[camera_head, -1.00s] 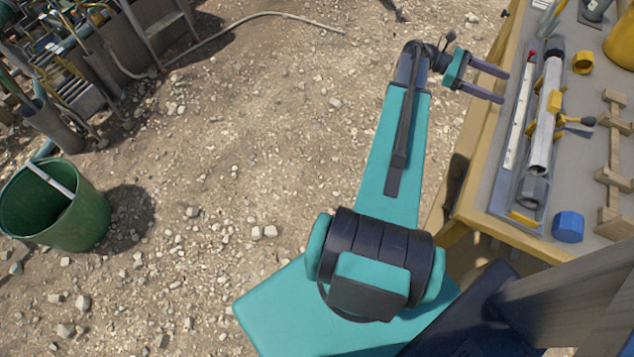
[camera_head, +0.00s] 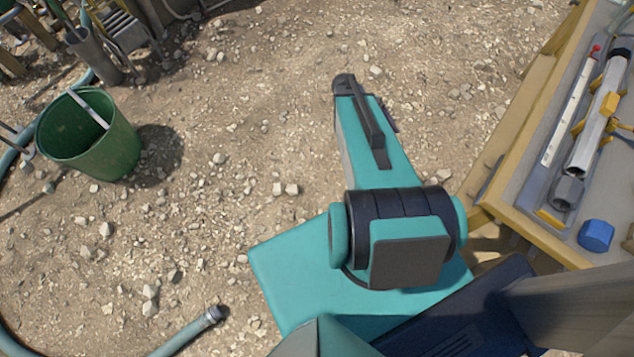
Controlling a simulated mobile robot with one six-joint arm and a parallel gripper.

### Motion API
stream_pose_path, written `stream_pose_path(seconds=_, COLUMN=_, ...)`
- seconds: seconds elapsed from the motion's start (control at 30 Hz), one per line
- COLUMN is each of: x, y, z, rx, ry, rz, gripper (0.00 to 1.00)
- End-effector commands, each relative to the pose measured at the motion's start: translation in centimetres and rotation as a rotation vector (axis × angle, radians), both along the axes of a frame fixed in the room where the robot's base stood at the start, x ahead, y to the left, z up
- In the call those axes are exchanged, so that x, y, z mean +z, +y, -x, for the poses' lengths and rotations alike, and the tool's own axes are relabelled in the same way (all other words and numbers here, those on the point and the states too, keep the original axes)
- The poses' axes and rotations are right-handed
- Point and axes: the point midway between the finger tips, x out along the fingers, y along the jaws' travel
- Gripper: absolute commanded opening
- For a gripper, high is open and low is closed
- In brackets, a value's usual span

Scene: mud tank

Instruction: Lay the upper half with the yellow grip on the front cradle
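A grey tube (camera_head: 592,132) with a dark upper end and a yellow grip (camera_head: 609,104) lies in a shallow grey tray (camera_head: 536,196) on the workbench at the right. A dark grey faceted fitting (camera_head: 567,192) is at its near end. The tube looks like the upper half with the yellow grip. My gripper is not in view; only my teal arm links show, left of the bench. The wooden cradles are out of view, apart from what may be a bit of wood at the right edge.
A white rod with a red tip (camera_head: 569,109) lies beside the tube. A blue cap (camera_head: 596,235) sits on the bench (camera_head: 520,228) near its front edge. A green bucket (camera_head: 104,150) and a hose (camera_head: 185,334) are on the stony ground at left. Open ground lies between.

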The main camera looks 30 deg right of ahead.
Motion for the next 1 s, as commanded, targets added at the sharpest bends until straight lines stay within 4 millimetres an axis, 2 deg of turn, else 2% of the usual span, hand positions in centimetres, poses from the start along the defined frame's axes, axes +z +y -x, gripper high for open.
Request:
stream_pose_path(seconds=0.03, x=-1.0, y=2.6, z=0.3, rx=-0.011, ry=-0.022, rz=-0.021, gripper=0.73)
stream_pose_path(seconds=0.3, x=-5.8, y=14.7, z=2.0, rx=-0.142, ry=-0.126, rz=-0.128, gripper=0.73)
stream_pose_path(seconds=0.5, x=-8.1, y=22.9, z=4.9, rx=-0.269, ry=-0.161, rz=-0.193, gripper=0.73)
stream_pose_path(seconds=0.6, x=-8.8, y=26.1, z=6.3, rx=-0.331, ry=-0.169, rz=-0.216, gripper=0.73)
stream_pose_path(seconds=0.7, x=-9.2, y=28.3, z=7.4, rx=-0.379, ry=-0.172, rz=-0.228, gripper=0.73)
stream_pose_path(seconds=0.8, x=-9.4, y=29.5, z=8.0, rx=-0.407, ry=-0.172, rz=-0.235, gripper=0.73)
stream_pose_path(seconds=1.0, x=-9.5, y=29.9, z=8.1, rx=-0.418, ry=-0.172, rz=-0.236, gripper=0.73)
